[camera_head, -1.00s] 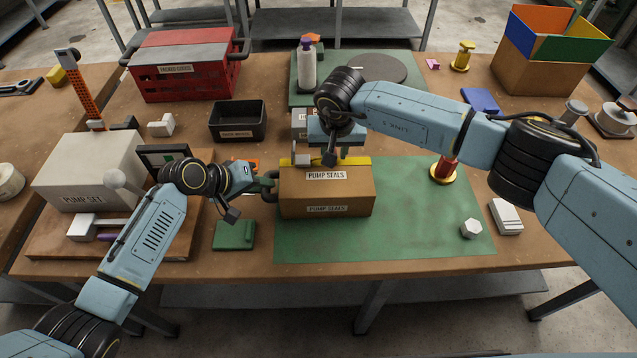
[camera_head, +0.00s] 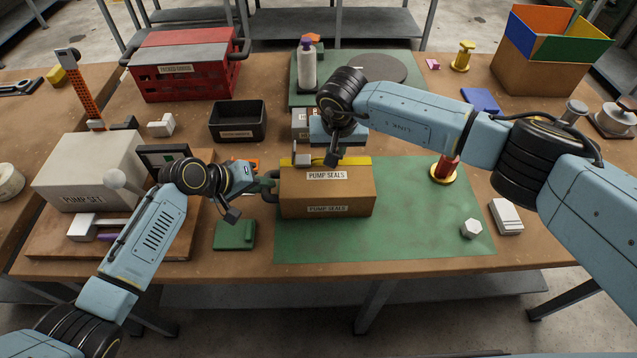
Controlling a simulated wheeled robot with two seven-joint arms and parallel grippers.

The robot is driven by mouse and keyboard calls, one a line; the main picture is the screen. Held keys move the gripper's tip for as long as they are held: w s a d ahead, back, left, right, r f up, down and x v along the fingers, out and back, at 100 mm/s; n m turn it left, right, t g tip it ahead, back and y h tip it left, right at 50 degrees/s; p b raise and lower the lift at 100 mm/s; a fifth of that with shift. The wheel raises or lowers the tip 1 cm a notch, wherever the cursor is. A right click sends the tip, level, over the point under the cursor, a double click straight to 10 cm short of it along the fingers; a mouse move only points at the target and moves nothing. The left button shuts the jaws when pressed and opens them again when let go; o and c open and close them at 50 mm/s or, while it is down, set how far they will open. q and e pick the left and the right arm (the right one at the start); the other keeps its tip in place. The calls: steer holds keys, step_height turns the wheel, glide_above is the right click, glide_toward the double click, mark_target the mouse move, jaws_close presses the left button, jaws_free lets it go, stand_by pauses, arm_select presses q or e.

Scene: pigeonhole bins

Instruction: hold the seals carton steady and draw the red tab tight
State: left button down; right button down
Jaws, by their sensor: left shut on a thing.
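The seals carton (camera_head: 325,192) is a brown box labelled PUMP SEALS, upright on the green mat, with a yellow strip (camera_head: 357,160) along its top. My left gripper (camera_head: 269,186) is at the carton's left side, its dark fingers shut on the carton at that edge. My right gripper (camera_head: 318,157) is over the back of the carton's top, close to the yellow strip. Its own wrist hides much of the fingers, so I cannot tell whether it is open or shut. I cannot make out a red tab; the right gripper covers part of the top.
A red post on a yellow base (camera_head: 444,172) and a white hex piece (camera_head: 471,229) stand right of the carton. A green block (camera_head: 234,235) lies left. A black bin (camera_head: 238,121) stands behind.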

arm_select(q)
steer(key=shift+a, duration=0.1)
arm_select(e)
steer(key=shift+d, duration=2.75)
steer(key=c, duration=1.2)
jaws_free()
steer(key=shift+o, duration=0.2)
steer(key=shift+a, duration=0.1)
steer(key=w+v, duration=0.1)
steer(key=v, duration=0.5)
steer(key=shift+w, duration=0.25)
steer(key=shift+r, duration=0.15)
steer(key=w+r+v, duration=0.1)
steer(key=w+v, duration=0.2)
steer(key=v, duration=0.8)
glide_above(357, 159)
steer(key=s, duration=0.4)
steer(key=shift+s, duration=0.1)
